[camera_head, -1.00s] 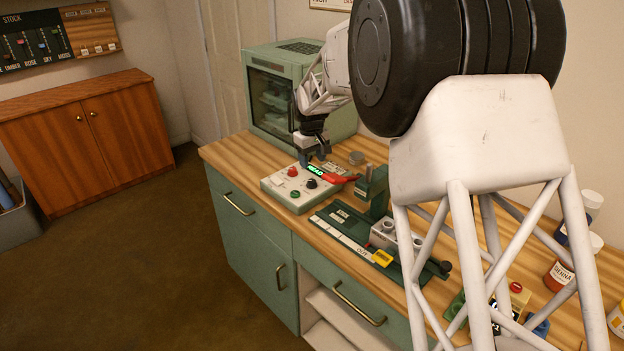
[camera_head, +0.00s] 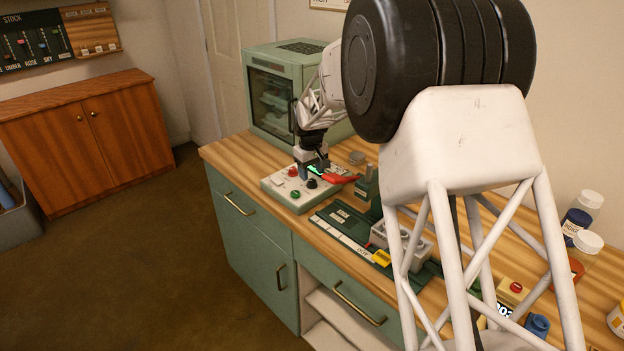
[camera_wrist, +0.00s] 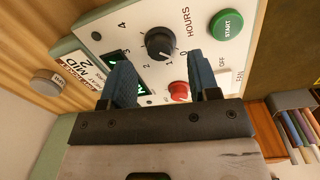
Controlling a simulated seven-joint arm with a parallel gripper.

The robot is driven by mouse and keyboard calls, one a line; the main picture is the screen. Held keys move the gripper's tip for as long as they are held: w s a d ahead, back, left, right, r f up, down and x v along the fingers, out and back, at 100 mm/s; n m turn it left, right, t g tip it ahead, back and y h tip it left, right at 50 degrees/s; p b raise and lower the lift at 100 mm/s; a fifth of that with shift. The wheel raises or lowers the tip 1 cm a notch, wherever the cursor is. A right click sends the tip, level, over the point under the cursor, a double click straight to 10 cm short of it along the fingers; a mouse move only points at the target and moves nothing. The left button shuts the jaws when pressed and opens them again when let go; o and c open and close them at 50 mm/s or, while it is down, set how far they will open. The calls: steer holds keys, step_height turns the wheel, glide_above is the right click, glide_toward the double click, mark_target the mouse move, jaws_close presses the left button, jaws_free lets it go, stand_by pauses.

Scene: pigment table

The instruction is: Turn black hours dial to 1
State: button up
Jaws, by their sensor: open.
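The black hours dial (camera_wrist: 160,43) sits on the pale control panel (camera_wrist: 95,22), with numbers around it and the word HOURS beside it. Its exact pointer setting is too small to tell. In the head view the dial (camera_head: 311,184) shows on the panel's top, in front of my gripper (camera_head: 312,168). In the wrist view my gripper (camera_wrist: 160,62) is open and empty. Its two blue fingers point toward the panel, with the dial just beyond the gap between their tips. I see no contact with the dial.
A green START button (camera_wrist: 227,25) and a red knob (camera_wrist: 179,91) are near the dial. A lit display (camera_wrist: 115,62) is partly hidden by a finger.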

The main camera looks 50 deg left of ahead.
mark_target(312, 181)
steer(key=shift+f, duration=1.6)
steer(key=c, duration=0.9)
